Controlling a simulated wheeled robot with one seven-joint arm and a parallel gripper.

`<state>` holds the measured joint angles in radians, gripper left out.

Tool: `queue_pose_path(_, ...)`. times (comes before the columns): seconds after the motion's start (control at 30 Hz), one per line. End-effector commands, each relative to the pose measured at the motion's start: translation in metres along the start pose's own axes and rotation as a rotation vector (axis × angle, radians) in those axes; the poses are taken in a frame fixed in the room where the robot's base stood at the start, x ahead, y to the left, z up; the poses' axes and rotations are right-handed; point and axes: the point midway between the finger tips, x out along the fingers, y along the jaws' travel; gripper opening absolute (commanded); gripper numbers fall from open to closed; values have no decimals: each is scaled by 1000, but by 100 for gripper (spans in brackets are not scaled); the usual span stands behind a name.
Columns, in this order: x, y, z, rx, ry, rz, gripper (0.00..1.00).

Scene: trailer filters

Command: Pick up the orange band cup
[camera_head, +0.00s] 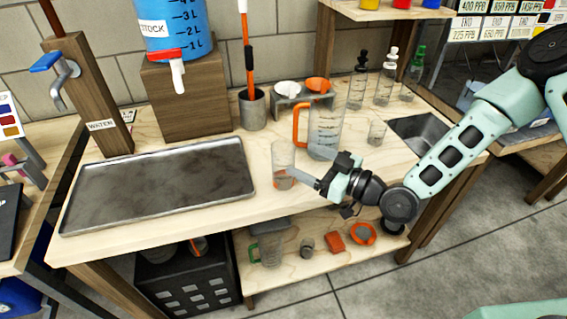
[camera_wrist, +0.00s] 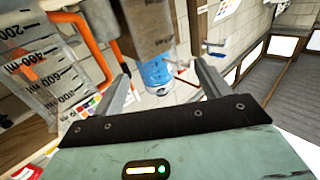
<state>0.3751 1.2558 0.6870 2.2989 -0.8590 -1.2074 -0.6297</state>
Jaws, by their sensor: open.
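A clear cup with an orange band (camera_head: 281,158) near its base stands upright on the wooden worktop, right of the metal tray. My gripper (camera_head: 306,163) is open just to the right of the cup, low over the worktop. One grey finger overlaps the cup's lower part in the head view; I cannot tell whether it touches. In the wrist view my gripper (camera_wrist: 163,72) shows its two fingers spread apart. I cannot make out the cup clearly between them there.
A clear jug with an orange handle (camera_head: 325,128) stands close behind my gripper; it fills the left of the wrist view (camera_wrist: 48,70). A small clear beaker (camera_head: 377,132) and a sink (camera_head: 424,130) are to the right. The metal tray (camera_head: 160,187) lies left.

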Motion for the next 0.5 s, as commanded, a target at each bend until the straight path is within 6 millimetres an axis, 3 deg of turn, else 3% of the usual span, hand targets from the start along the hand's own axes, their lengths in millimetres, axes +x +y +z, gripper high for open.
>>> queue_pose_path(0.33, 31, 0, 1, 1, 0, -1, 76)
queue_pose_path(0.5, 57, 2, 5, 1, 0, -1, 76)
